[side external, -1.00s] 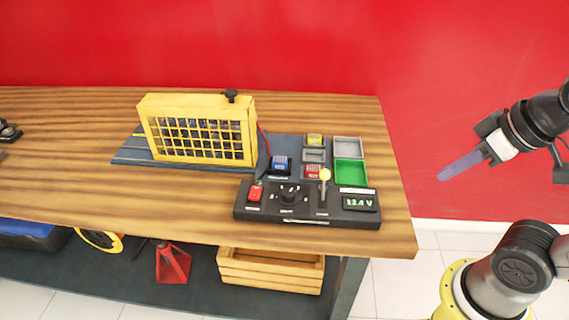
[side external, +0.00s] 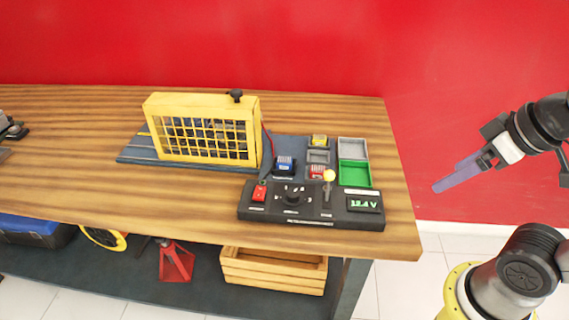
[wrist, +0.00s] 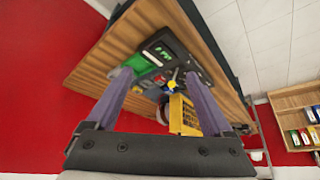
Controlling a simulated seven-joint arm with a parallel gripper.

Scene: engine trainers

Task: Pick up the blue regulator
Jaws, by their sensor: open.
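The blue regulator (side external: 284,165) is a small blue block with a pale ribbed top. It sits on the dark board on the wooden bench, just right of the yellow cage and behind the black control panel. My gripper (side external: 447,180) is off the bench to the right, well apart from the regulator, with long purple fingers. In the wrist view my gripper (wrist: 158,92) has its fingers spread wide with nothing held between them. In that view the regulator is too small to tell clearly among the parts beyond the fingers.
A yellow cage (side external: 205,128) with a black knob stands left of the regulator. A red block (side external: 317,171), a yellow block (side external: 319,140), a green tray (side external: 354,174) and a grey tray (side external: 352,148) are nearby. The black panel (side external: 312,207) has a yellow-tipped lever standing up.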

